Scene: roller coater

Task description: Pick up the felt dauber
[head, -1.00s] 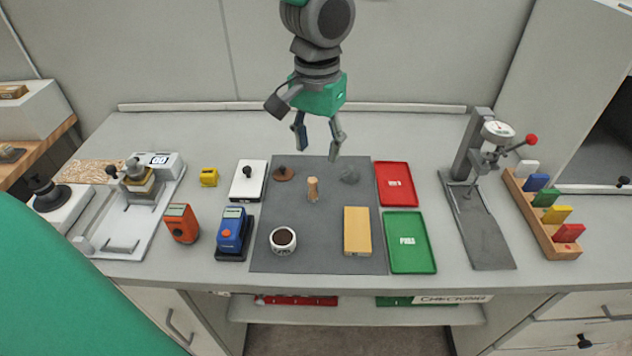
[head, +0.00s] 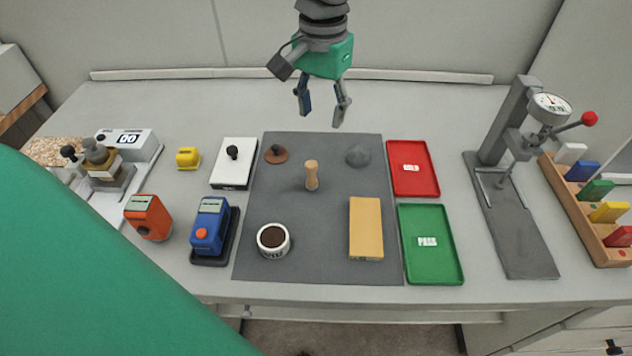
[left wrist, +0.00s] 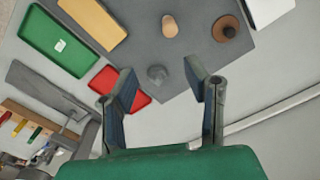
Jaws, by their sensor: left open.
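A small upright wooden peg-shaped piece (head: 311,175), most likely the felt dauber, stands near the middle of the dark grey mat (head: 290,215). It also shows at the top of the left wrist view (left wrist: 169,26). A brown round piece with a dark knob (head: 275,153) and a grey lump (head: 358,155) lie at the mat's back. My left gripper (head: 321,116) hangs open and empty, fingers down, appearing beyond the mat's back edge. In the left wrist view its two fingers (left wrist: 157,80) are spread, with nothing held between them. My right gripper is not in view.
On the mat are a cup of dark stuff (head: 273,239) and a tan block (head: 366,229). Red (head: 428,185) and green (head: 446,262) trays lie right of it, then a gauge stand (head: 520,205). Blue (head: 208,232) and orange (head: 148,218) devices stand left. The back strip is clear.

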